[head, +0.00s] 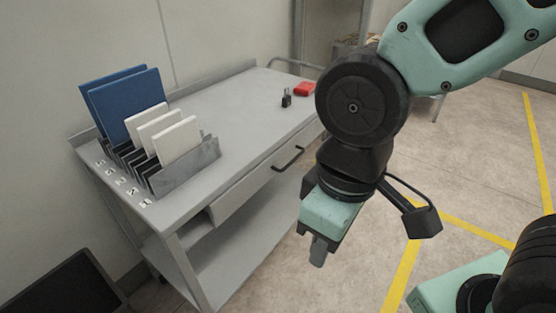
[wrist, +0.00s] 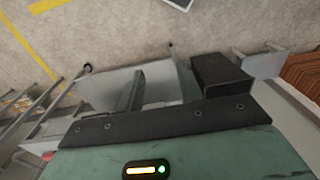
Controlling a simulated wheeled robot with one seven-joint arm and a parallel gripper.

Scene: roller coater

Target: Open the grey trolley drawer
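The grey trolley (head: 235,110) stands left of centre in the head view. Its drawer front (head: 250,181) lies under the right side of the top and looks shut or nearly so. A dark bar handle (head: 288,159) sticks out from that front. My gripper (head: 318,251) points down in front of the drawer, to the right of and nearer than the handle, and apart from it. Its fingers overlap in the head view. Nothing held is visible.
On the trolley top stand a rack (head: 190,168) with blue and white panels, a small black item (head: 286,98) and a red item (head: 305,89). A lower shelf (head: 245,240) lies beneath. Floor with yellow lines (head: 402,275) is open to the right.

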